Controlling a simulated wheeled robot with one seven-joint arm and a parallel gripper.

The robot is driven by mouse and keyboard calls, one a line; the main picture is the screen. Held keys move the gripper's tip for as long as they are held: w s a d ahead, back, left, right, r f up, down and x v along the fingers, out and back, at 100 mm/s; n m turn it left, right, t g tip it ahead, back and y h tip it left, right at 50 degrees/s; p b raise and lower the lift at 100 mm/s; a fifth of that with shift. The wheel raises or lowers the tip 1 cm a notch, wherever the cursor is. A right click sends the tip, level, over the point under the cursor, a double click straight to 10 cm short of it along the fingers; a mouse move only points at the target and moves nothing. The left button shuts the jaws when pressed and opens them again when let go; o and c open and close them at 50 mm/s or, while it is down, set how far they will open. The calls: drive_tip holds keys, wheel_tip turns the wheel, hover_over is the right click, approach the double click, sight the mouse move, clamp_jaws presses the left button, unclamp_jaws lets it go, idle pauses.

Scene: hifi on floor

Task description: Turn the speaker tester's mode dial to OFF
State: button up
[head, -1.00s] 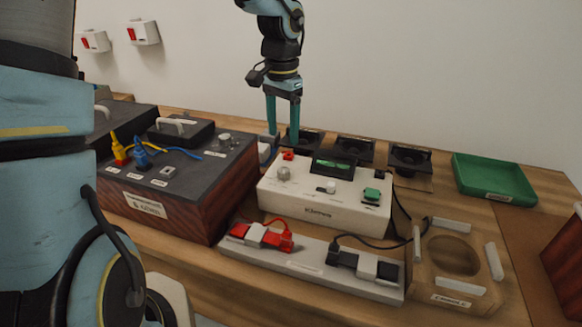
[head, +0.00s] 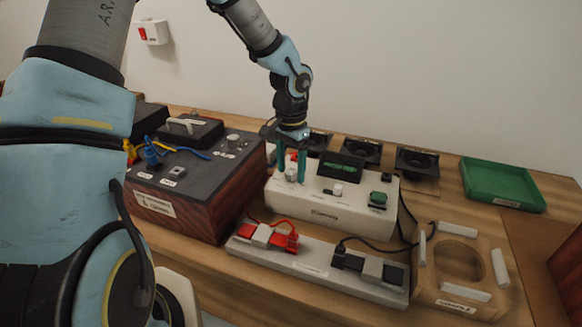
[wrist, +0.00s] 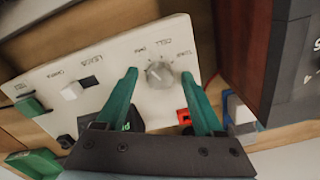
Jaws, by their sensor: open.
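The speaker tester (head: 325,206) is a white box in the middle of the bench with a small green-lit screen (head: 340,168). Its mode dial (wrist: 160,74) is a round grey knob with small printed labels around it, too blurred to read surely. My gripper (head: 290,180) points down at the left part of the tester, over the dial. In the wrist view my gripper (wrist: 160,75) is open, with one teal fingertip on each side of the dial. I cannot tell whether the fingers touch it. The dial's pointer direction is unclear.
A white slider (wrist: 71,91) and a green button (head: 378,198) are on the tester's top. A dark wooden-sided box (head: 205,190) stands close at left. A power strip (head: 310,262) lies in front, speakers (head: 416,162) behind, and a green tray (head: 503,184) at right.

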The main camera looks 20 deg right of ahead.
clamp_jaws()
idle(0.4)
drive_tip(key=shift+n, duration=0.3)
drive_tip(key=n+b, duration=0.2)
drive_tip(key=n, duration=0.1)
drive_tip(key=n+b, duration=0.1)
drive_tip(key=n, duration=0.4)
drive_tip(key=shift+b, duration=0.35)
drive_tip(key=shift+n, duration=0.3)
unclamp_jaws()
drive_tip(key=shift+r, duration=0.1)
